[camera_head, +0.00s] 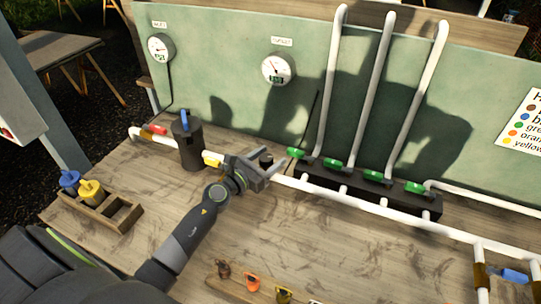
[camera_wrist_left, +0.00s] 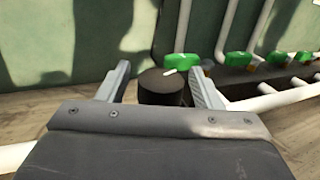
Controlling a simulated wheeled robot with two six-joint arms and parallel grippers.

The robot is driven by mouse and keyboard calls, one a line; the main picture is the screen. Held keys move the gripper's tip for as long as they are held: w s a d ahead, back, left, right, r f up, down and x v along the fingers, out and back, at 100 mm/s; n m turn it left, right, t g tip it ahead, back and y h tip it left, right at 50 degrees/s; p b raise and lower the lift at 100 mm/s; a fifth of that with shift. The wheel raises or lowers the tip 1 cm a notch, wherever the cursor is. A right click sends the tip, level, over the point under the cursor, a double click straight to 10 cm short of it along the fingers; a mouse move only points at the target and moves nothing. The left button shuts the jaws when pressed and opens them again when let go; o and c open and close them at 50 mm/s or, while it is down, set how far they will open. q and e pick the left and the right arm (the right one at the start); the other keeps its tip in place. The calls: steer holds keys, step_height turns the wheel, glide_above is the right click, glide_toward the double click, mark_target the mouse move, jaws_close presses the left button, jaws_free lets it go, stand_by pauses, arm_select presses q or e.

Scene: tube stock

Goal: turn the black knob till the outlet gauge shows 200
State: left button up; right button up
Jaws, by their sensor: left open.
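The black knob (camera_head: 266,157) sits on the white pipe line at the middle of the bench. In the left wrist view it is a dark round cylinder (camera_wrist_left: 164,88) between the two finger tips. My left gripper (camera_head: 262,168) is open with a finger on either side of the knob; I cannot tell whether either touches it. It also shows in the left wrist view (camera_wrist_left: 162,82). The outlet gauge (camera_head: 278,69) is a round white dial on the green panel behind the knob; its reading is too small to make out. My right gripper is not in view.
A second gauge (camera_head: 160,48) hangs at the panel's left. A black canister (camera_head: 187,147) stands left of my gripper. Several green valves (camera_head: 333,162) and upright white pipes (camera_head: 380,80) are to the right. A wooden rack (camera_head: 122,224) lies front left.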

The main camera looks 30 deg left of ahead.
arm_select(q)
steer(key=shift+w+d, duration=0.1)
steer(key=shift+w, duration=0.3)
steer(key=c, duration=1)
steer(key=m+h+b, duration=0.1)
steer(key=b, duration=0.1)
steer(key=m+g+h+b, duration=0.1)
steer(key=h+b, duration=0.1)
steer(key=b, duration=0.1)
steer(key=shift+d+f, duration=0.15)
steer(key=shift+f, duration=0.1)
steer(key=shift+s+d+r+m+g+h+b, duration=0.1)
steer(key=shift+r+m+g+h+b, duration=0.1)
steer(key=shift+m+g+h+b, duration=0.4)
steer(key=shift+r, duration=0.1)
steer(key=o, duration=1)
